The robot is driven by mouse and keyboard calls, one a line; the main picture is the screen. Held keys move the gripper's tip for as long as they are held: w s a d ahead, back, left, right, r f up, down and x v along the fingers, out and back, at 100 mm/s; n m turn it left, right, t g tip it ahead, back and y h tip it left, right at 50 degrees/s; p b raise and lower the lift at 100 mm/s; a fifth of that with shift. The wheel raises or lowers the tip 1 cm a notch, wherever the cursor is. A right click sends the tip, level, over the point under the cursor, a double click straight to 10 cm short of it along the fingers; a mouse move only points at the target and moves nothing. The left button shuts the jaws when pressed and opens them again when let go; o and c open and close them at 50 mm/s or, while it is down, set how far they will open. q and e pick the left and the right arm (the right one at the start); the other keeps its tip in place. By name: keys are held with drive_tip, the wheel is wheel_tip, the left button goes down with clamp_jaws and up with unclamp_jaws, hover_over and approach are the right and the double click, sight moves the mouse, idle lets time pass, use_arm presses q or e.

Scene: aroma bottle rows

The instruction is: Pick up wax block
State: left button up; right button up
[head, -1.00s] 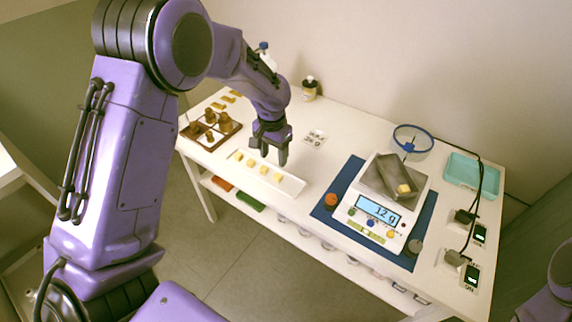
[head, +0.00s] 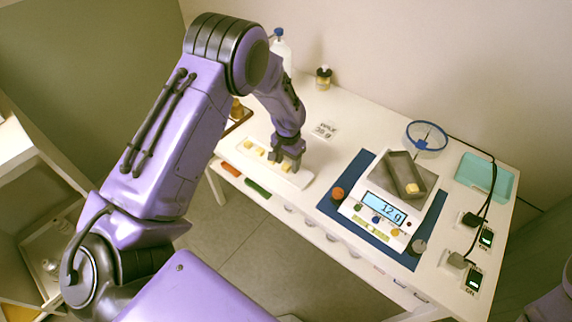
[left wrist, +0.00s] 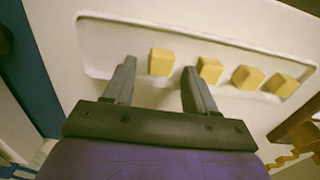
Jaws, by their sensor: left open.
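Several yellow wax blocks lie in a row in a shallow white tray (head: 299,181) on the table. My left gripper (head: 285,163) is low over the right part of the tray, pointing down, open and empty. In the left wrist view, the leftmost wax block (left wrist: 161,62) is in line with the gap between the open fingers (left wrist: 158,67). A second wax block (left wrist: 210,69) sits just right of the right finger. Another wax block (head: 412,188) lies in the grey pan (head: 399,168) on the scale. My right gripper is not in view.
The scale (head: 380,209) reads 12 g and stands on a blue mat (head: 333,207) right of the tray. A blue ring (head: 426,136), a teal tray (head: 484,177) and cabled devices (head: 474,280) are farther right. A bottle (head: 323,78) stands at the back.

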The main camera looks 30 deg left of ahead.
use_arm(q)
clamp_jaws()
drive_tip(key=shift+r, duration=0.1)
